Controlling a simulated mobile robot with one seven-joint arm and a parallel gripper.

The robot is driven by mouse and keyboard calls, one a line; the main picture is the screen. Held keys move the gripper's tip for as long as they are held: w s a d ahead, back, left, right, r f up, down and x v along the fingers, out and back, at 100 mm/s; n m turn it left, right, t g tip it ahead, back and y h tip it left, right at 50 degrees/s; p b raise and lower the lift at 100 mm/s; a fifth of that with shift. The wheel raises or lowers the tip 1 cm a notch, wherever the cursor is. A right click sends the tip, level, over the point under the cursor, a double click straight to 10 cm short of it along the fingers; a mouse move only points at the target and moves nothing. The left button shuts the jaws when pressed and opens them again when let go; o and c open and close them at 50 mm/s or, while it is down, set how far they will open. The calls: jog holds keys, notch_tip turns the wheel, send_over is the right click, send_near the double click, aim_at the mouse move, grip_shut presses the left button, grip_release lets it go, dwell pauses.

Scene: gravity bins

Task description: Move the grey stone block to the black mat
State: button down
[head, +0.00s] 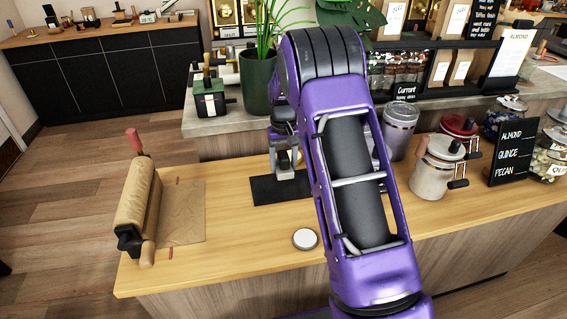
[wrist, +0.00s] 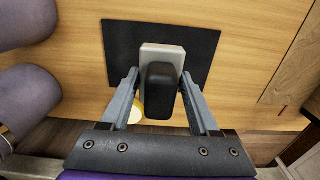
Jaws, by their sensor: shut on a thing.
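The black mat (head: 262,190) lies on the wooden counter, partly hidden behind my arm in the head view. It also shows in the wrist view (wrist: 205,45). The light grey block (wrist: 150,50) is over the mat, between my fingertips. A dark rounded piece (wrist: 161,92) covers its near part; I cannot tell whether it belongs to the block. My gripper (wrist: 161,72) is shut on the block, its fingers along the two sides. In the head view my gripper (head: 286,166) points down over the mat. I cannot tell whether the block touches the mat.
A paper roll holder (head: 138,205) stands at the left of the counter. A round white disc (head: 305,239) lies in front of the mat. A grey canister (head: 400,128), a cream canister (head: 434,172) and a menu board (head: 507,152) stand to the right. A plant pot (head: 257,82) is behind.

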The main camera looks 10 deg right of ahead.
aim_at(284, 188)
jog(key=shift+r, duration=0.1)
jog(key=shift+f+b, duration=1.6)
jog(key=shift+f, duration=1.45)
jog(key=shift+f, duration=0.5)
jog(key=shift+c, duration=0.2)
grip_release()
notch_tip(284, 188, up, 17)
jog(key=shift+r+p, duration=0.2)
jog(key=shift+p, duration=0.8)
